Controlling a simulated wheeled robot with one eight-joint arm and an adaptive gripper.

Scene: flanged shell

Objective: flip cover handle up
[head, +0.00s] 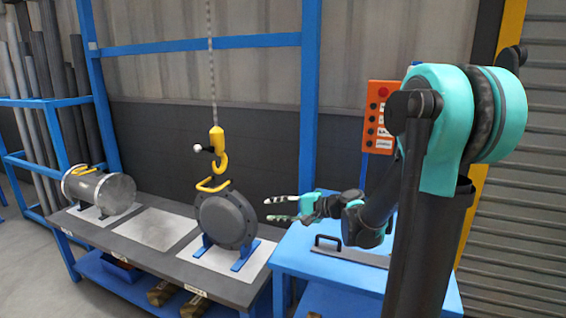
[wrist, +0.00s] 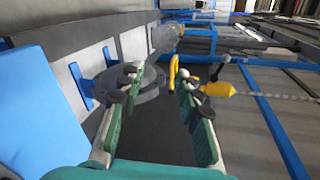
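The dark grey round cover (head: 228,220) stands upright on blue supports on the bench. Its yellow handle (head: 212,184) sits at the top edge and leans toward the left. My gripper (head: 283,208) is to the right of the cover, apart from it, with its two fingers spread and nothing between them. In the wrist view the fingers (wrist: 157,88) are open, with the cover (wrist: 148,88) beyond them, partly hidden by the left finger. The yellow handle (wrist: 173,70) shows between the fingertips, farther away.
A yellow hook (head: 218,148) with a pale ball hangs on a chain just above the handle. A grey cylinder (head: 105,195) with a yellow handle stands at the bench's left. A blue table (head: 300,255) carries a plate with a black handle. An orange button box (head: 379,115) stands behind.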

